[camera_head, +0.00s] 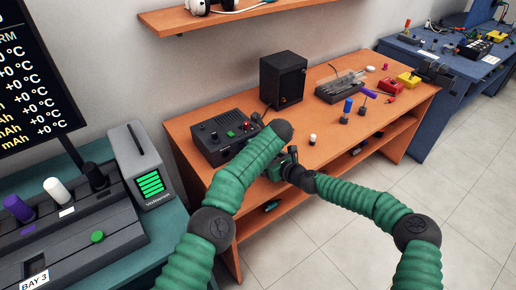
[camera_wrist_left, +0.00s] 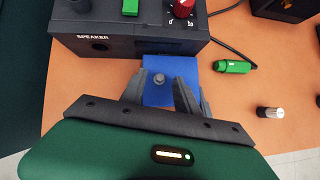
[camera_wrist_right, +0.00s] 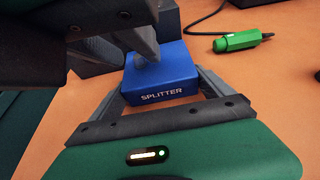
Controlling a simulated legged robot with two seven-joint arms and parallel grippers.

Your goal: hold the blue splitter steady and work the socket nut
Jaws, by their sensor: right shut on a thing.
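The blue splitter (camera_wrist_right: 160,82), a box lettered SPLITTER, sits on the orange bench in front of the speaker unit. It also shows in the left wrist view (camera_wrist_left: 168,66). My right gripper (camera_wrist_right: 162,80) is shut on it, with a finger along each side. The grey socket nut (camera_wrist_left: 158,78) is on the splitter's top face. My left gripper (camera_wrist_left: 159,84) is above the splitter, its fingers apart on either side of the nut with gaps visible. In the right wrist view a left finger hides the nut. In the head view my arms hide the splitter.
The dark speaker unit (camera_head: 222,137) stands right behind the splitter. A green plug (camera_wrist_left: 232,66) on a black cable and a small white-and-black connector (camera_wrist_left: 270,112) lie to its right. A black speaker box (camera_head: 283,80) stands further back. The bench front is close.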

